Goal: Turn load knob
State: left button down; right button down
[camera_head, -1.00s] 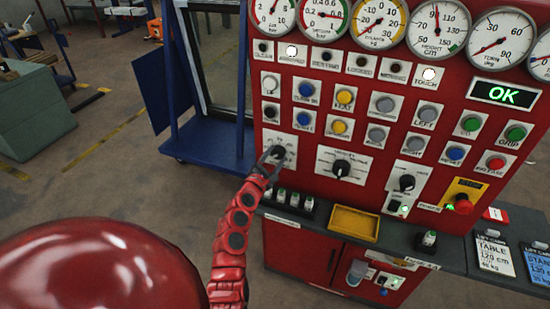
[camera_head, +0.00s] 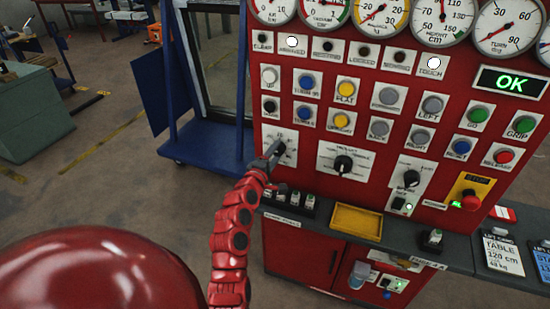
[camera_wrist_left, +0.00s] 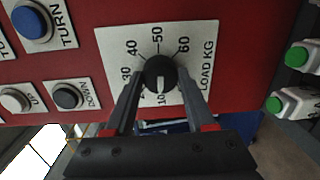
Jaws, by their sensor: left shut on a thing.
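The load knob (camera_wrist_left: 160,72) is a round black knob with a white pointer line, on a white plate (camera_wrist_left: 112,45) marked LOAD KG. In the left wrist view its pointer line runs up and down, its lower end toward the 10 mark. My left gripper (camera_wrist_left: 158,82) is shut on the knob, one dark finger on each side. In the head view the gripper (camera_head: 272,157) reaches the plate at the panel's lower left and partly hides the knob. The lower scale marks are partly hidden by the fingers. My right gripper is not in view.
The red panel (camera_head: 310,145) has several buttons, lamps and gauges, and a green OK display (camera_head: 508,95). Another black knob (camera_head: 343,164) is close on the right. A yellow tray (camera_head: 357,222) sits on the ledge below. A blue cart (camera_head: 205,145) stands on the left.

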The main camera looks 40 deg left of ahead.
pick_arm(q)
jog(key=m+b, duration=0.2)
jog(key=m, duration=0.1)
jog(key=m+b, duration=0.2)
jog(key=shift+f+y, duration=0.3)
jog(key=m+b, duration=0.3)
jog(key=shift+m, duration=0.3)
jog(key=shift+d+m+b, duration=0.1)
jog(key=shift+m+b, duration=0.8)
jog(key=shift+b, duration=0.15)
jog(key=shift+m+y+b, duration=0.3)
jog(key=shift+m+b, duration=0.65)
jog(key=shift+m, duration=0.25)
jog(key=shift+r+m+b, duration=0.2)
jog(key=shift+m+b, duration=0.7)
jog(key=shift+m, duration=0.6)
jog(key=shift+c, duration=1.2)
grip_release()
